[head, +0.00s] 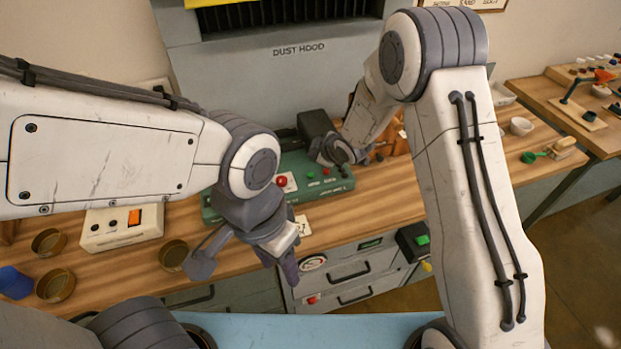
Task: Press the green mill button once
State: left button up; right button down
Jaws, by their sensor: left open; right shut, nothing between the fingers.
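The green mill (314,193) stands on the wooden bench in the middle of the head view. Its top panel has a green button (311,174), a larger red button (281,181) on a pale plate and a small red one. My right gripper (341,165) reaches down over the mill's back right, close to the panel, right of the green button; its fingertips are small and partly hidden, and I cannot tell whether it touches anything. My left gripper (243,264) is open and empty, in front of the mill above the bench's front edge.
A black box with another green button (422,240) is on the bench front. The dust hood (290,80) rises behind.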

jog(key=b, duration=0.3)
send_over(311, 175)
jog(key=f, duration=0.4)
jog(key=shift+s+d+f, duration=0.25)
jog(key=shift+s+d, duration=0.05)
jog(key=shift+d, duration=0.05)
jog(key=shift+f+b, duration=0.3)
jog(key=shift+f, duration=0.1)
dwell(0.9)
jog(key=shift+f+b, duration=0.4)
jog(key=shift+b, duration=0.05)
